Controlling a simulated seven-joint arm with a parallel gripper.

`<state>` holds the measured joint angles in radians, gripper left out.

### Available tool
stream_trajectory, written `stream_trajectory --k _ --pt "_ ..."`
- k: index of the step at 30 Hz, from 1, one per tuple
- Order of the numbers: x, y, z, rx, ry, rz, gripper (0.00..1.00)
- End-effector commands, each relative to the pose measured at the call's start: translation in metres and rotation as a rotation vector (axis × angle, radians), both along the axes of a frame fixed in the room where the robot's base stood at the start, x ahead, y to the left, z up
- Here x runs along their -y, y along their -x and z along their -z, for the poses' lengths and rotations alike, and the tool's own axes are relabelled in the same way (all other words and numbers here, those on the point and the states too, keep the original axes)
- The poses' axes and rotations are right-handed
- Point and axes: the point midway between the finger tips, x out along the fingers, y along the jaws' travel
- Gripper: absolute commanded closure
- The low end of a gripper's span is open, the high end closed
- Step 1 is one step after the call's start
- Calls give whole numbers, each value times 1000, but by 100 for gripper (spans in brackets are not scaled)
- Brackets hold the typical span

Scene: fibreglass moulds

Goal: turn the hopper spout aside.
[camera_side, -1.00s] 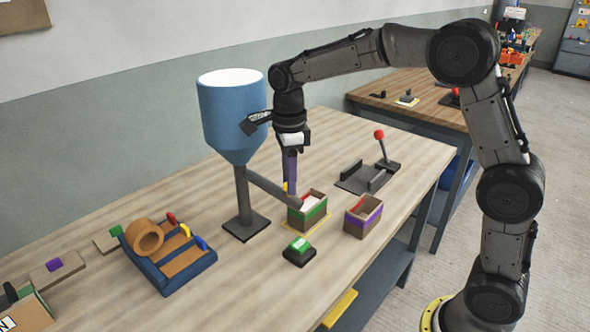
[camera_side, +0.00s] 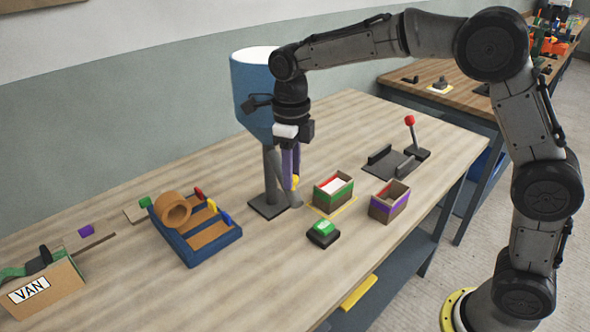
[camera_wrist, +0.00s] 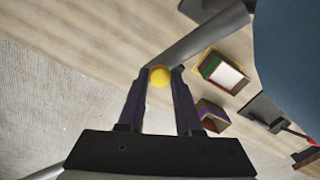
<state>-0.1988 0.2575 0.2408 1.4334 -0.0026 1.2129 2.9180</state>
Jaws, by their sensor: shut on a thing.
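The blue hopper (camera_side: 251,95) stands on a grey post with a dark base plate (camera_side: 267,207). Its grey spout (camera_side: 283,185) slopes down from the post, and its end (camera_side: 296,202) hangs beside the green-banded box (camera_side: 333,191), to its left, clear of the box opening. My gripper (camera_side: 292,182) points down and is shut on the yellow knob (camera_side: 295,181) on the spout. In the wrist view the knob (camera_wrist: 160,76) sits between my two fingertips, with the spout (camera_wrist: 195,45) running up right from it.
A purple-banded box (camera_side: 389,203) stands right of the green-banded one. A green button (camera_side: 322,232) is in front of the spout end. A red-knobbed lever (camera_side: 411,135) stands behind right.

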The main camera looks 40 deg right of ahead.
Motion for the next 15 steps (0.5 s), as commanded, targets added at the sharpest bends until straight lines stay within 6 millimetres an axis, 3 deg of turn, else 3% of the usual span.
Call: stream_trajectory --k 10,11,15 --pt "-3 -2 -2 8 -8 3 100" --pt "-3 -2 -2 8 -8 3 65" --pt "-3 -1 -2 7 -6 2 39"
